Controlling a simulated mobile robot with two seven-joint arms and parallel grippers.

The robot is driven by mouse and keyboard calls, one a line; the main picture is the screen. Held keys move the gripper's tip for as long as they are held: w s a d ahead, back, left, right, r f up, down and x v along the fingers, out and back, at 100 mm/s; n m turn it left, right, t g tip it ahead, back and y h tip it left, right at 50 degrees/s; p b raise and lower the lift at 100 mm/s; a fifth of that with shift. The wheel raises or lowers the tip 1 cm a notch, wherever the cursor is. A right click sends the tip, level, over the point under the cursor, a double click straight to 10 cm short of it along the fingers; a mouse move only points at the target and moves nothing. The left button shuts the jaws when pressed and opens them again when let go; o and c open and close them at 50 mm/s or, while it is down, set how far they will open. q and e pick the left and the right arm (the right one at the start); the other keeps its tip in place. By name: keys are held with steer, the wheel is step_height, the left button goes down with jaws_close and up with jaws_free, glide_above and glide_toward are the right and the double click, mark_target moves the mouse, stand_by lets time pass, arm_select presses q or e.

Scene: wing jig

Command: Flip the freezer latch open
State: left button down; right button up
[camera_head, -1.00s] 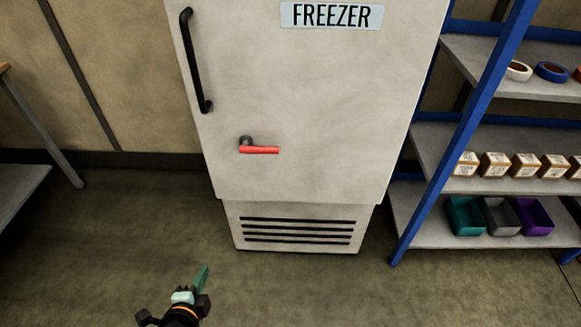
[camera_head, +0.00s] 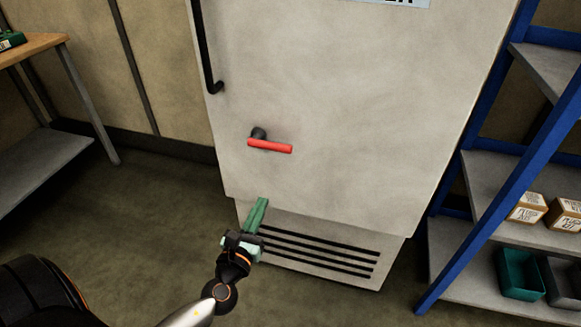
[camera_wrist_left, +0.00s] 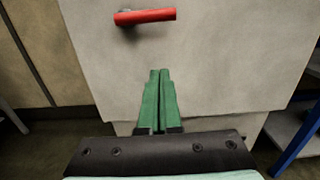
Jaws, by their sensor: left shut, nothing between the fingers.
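The freezer latch (camera_head: 270,146) is a red bar on a dark pivot, low on the left part of the pale freezer door (camera_head: 340,110). The bar lies roughly level, pointing right from its pivot. It also shows at the top of the left wrist view (camera_wrist_left: 146,16). My left gripper (camera_head: 261,204), with green fingers, is below the latch in the head view and apart from it. Its fingers (camera_wrist_left: 158,74) are together with nothing between them, pointing at the door below the latch. My right gripper does not show.
A black door handle (camera_head: 208,50) is above left of the latch. A vent grille (camera_head: 320,252) is below the door. A blue-framed shelf (camera_head: 480,170) with boxes and bins stands at the right. A wooden-topped table (camera_head: 40,45) stands at the left.

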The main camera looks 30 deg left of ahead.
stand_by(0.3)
arm_select(q)
steer(key=shift+w+r, duration=0.1)
steer(key=w+a+r+p, duration=0.2)
steer(key=w+r+p, duration=0.1)
steer(key=w, duration=0.7)
steer(key=shift+w+a+r, duration=0.15)
steer(key=shift+a+r, duration=0.1)
steer(key=shift+r, duration=0.4)
